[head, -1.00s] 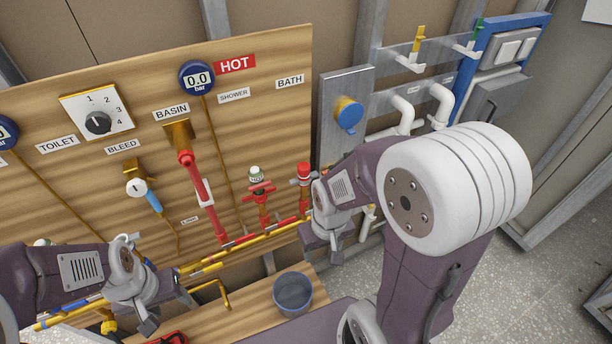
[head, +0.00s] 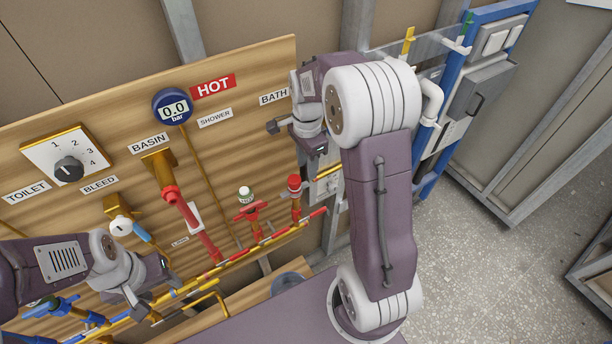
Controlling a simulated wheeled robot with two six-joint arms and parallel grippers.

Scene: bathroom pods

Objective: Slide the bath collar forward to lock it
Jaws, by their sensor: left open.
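The BATH label (head: 274,96) is at the board's upper right. Below it stands a red-capped valve (head: 295,184) on the pipe run. I cannot clearly make out the bath collar; a short red pipe end (head: 316,213) shows to the right of that valve. My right gripper (head: 297,141) is raised in front of the board's right edge, just below the BATH label. Its fingers are apart and nothing shows between them. My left gripper (head: 160,293) is open and empty, low over the pipes at the left.
A red valve with a white-green cap (head: 248,207) stands left of the red-capped one. A sloping red pipe (head: 188,220) runs under the BASIN label. A grey bucket (head: 289,284) is partly hidden by my body.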

